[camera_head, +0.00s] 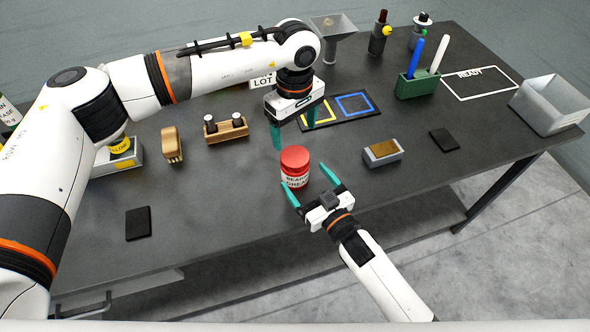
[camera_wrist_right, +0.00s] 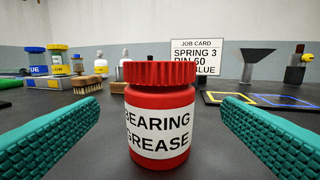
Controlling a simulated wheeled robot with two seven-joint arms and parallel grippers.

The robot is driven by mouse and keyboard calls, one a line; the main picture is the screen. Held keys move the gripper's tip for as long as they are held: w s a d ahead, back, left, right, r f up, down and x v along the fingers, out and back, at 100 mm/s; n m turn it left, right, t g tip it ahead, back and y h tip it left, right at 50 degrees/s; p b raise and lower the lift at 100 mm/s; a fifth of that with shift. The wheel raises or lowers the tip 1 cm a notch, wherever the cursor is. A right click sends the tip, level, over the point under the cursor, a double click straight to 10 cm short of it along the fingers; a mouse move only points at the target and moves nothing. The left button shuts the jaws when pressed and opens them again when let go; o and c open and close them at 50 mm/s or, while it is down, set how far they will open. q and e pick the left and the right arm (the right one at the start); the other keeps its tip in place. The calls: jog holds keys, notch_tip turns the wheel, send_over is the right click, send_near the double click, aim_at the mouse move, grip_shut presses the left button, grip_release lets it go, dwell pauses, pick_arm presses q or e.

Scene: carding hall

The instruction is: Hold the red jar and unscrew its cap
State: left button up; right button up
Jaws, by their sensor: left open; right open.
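The red jar (camera_head: 295,171) stands upright on the dark table in the head view, with a white label and a ribbed red cap (camera_head: 295,157) on top. In the right wrist view the jar (camera_wrist_right: 161,122) stands straight ahead, its label reading "BEARING GREASE", between the two teal fingers but beyond their tips. My right gripper (camera_head: 311,182) is open just in front of the jar, its fingers spread to either side. My left gripper (camera_head: 294,130) is open above and behind the jar, pointing down, with nothing between its fingers.
A board with yellow and blue squares (camera_head: 368,115) lies behind the jar. A grey block with a brown top (camera_head: 382,153) sits to the right. A wooden holder (camera_head: 226,130) and a brush (camera_head: 172,146) stand to the left. A green pen holder (camera_head: 417,86) and a grey bin (camera_head: 553,106) are farther right.

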aim_at(295, 156)
jog(key=x, duration=0.6)
jog(key=shift+a, duration=0.1)
jog(key=c, duration=1.8)
pick_arm(q)
jog(key=shift+m, duration=0.3)
pick_arm(e)
grip_shut()
pick_arm(q)
jog(key=m, duration=0.6)
jog(key=shift+d+m, duration=0.1)
jog(key=shift+m, duration=0.2)
jog(key=m, duration=0.6)
jog(key=shift+f, duration=4)
